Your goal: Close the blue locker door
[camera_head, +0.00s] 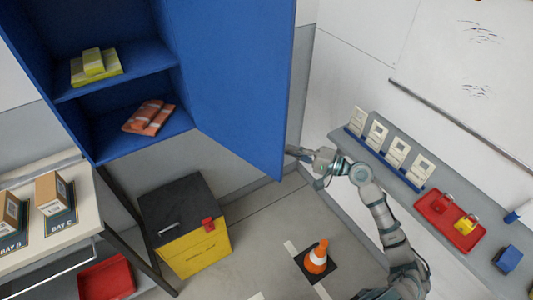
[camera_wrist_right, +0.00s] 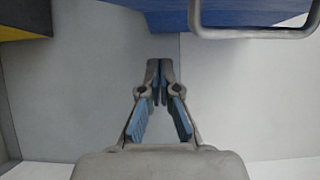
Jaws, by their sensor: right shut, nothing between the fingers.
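The blue locker (camera_head: 85,88) stands at the upper left in the head view, its shelves exposed. Its blue door (camera_head: 240,85) is wide open and swung out to the right. My right gripper (camera_head: 292,150) is at the door's free edge, on its outer side; contact cannot be told. In the right wrist view my gripper (camera_wrist_right: 160,70) is shut and empty. There the blue door (camera_wrist_right: 180,14) crosses the top, with a grey bar handle (camera_wrist_right: 252,33) above and right of the fingertips, apart from them. My left gripper is not in view.
Yellow packs (camera_head: 96,68) and orange packs (camera_head: 150,117) lie on the locker shelves. A grey wall shelf (camera_head: 380,165) with white cards and a red tray (camera_head: 440,213) runs along the right.

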